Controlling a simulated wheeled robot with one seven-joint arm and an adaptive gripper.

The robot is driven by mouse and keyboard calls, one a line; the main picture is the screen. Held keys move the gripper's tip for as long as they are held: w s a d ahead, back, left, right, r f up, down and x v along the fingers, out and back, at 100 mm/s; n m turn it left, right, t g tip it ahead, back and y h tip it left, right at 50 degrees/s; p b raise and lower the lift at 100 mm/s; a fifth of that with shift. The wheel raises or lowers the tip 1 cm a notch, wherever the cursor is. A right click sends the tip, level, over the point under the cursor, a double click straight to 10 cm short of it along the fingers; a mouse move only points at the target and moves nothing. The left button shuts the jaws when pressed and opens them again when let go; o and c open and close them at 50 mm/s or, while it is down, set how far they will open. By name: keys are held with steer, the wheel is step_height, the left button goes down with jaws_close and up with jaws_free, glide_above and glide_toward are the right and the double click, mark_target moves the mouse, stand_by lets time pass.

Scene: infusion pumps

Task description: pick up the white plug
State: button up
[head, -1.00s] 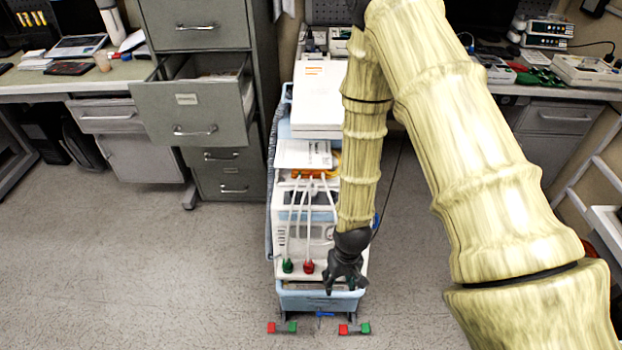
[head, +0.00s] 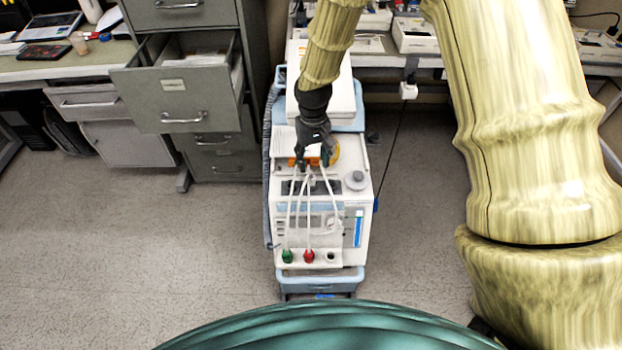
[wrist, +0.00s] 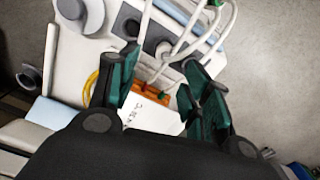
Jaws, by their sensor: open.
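My gripper (head: 313,160) points down over the orange block (head: 335,156) on the white pump (head: 364,214). In the wrist view, its green-padded fingers (wrist: 160,78) are spread, with the orange block (wrist: 150,92) below and between them. I see nothing held. White cables (head: 291,212) run from the block down the pump's front. A white plug-like block (head: 408,90) on a black cord is at the rear bench.
An open grey drawer (head: 185,98) juts out left of the pump cart. A white box (head: 345,98) stands behind the pump. The floor left of the cart is clear.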

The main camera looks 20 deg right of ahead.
mark_target(311, 174)
steer(key=shift+f, duration=1.25)
steer(key=shift+s+a+f+p, duration=0.15)
steer(key=shift+f+p, duration=0.35)
steer(key=shift+f, duration=0.35)
steer(key=shift+s+a+f+p, duration=0.15)
steer(key=shift+f+p, duration=0.35)
steer(key=shift+f, duration=0.3)
steer(key=shift+w+f, duration=0.1)
steer(key=shift+f, duration=0.85)
jaws_close()
